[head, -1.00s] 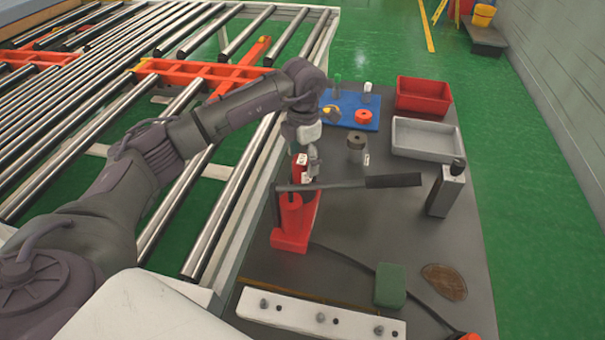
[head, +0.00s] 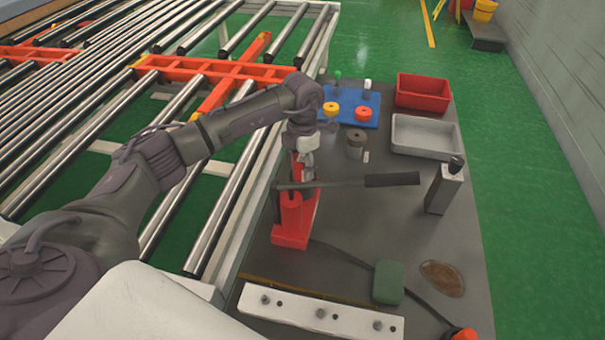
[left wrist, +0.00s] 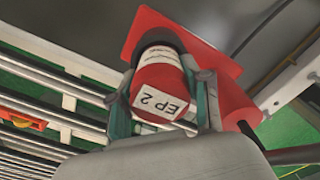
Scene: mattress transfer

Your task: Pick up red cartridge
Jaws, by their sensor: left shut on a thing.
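The red cartridge (left wrist: 160,82) with a white "EP 2" label sits between the fingers of my left gripper (left wrist: 163,108) in the left wrist view. The gripper is shut on it. In the head view my left gripper (head: 307,165) points down at the red lever press (head: 291,215), behind its dark handle. The cartridge is mostly hidden there by the gripper and press. I cannot tell whether it still touches the press. My right gripper is not in view.
A blue tray (head: 350,117) with yellow and red rings lies at the back. A red bin (head: 424,92) and grey bin (head: 425,137) stand at the right. A metal block (head: 443,190) and green block (head: 388,283) are nearer. The roller conveyor's edge (head: 262,170) is on the left.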

